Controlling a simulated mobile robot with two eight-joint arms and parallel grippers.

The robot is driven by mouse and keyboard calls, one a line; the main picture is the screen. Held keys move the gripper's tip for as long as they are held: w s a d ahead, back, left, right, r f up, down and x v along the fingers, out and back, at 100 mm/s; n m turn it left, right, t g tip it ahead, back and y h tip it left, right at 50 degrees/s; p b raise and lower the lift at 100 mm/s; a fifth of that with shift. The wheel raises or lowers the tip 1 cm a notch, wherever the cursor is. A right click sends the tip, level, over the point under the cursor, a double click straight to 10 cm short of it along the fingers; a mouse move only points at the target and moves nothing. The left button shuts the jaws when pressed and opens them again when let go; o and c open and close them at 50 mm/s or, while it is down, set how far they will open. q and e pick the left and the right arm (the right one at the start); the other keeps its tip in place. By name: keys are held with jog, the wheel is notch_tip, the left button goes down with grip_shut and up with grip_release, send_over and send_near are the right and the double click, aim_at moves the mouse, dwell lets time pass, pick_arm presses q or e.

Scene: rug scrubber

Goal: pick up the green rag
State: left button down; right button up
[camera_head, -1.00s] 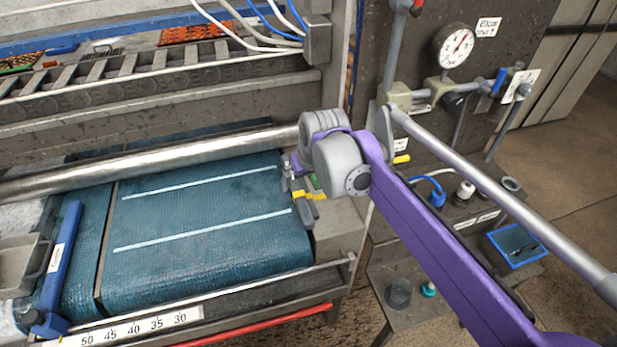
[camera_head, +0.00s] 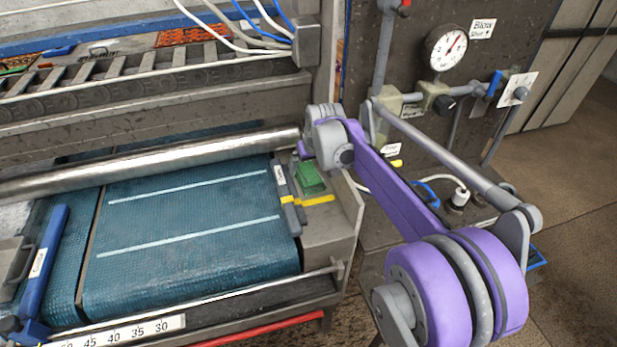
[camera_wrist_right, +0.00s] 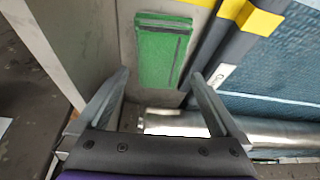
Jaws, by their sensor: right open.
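The green rag (camera_head: 311,179), a folded flat rectangle, lies on the grey metal ledge at the right end of the blue belt. It also shows in the right wrist view (camera_wrist_right: 160,52), upper middle. My right gripper (camera_wrist_right: 160,76) is open and empty there, its two fingers spread just short of the rag's near end. In the head view my right wrist is just behind the rag, and its fingers are mostly hidden. My left gripper is not in view.
A dark guide bar with a yellow part (camera_head: 318,200) lies beside the rag, along the belt (camera_head: 190,235). A shiny metal roller (camera_head: 150,160) crosses behind. A panel with a gauge (camera_head: 446,47) and pipes stands to the right.

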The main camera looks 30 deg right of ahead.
aim_at(308, 172)
jog(key=x, duration=0.2)
jog(key=shift+w+f, duration=0.15)
jog(key=shift+f, duration=0.1)
jog(key=shift+f, duration=0.25)
dwell(0.4)
jog(key=c, duration=1.2)
jog(key=shift+r, duration=0.1)
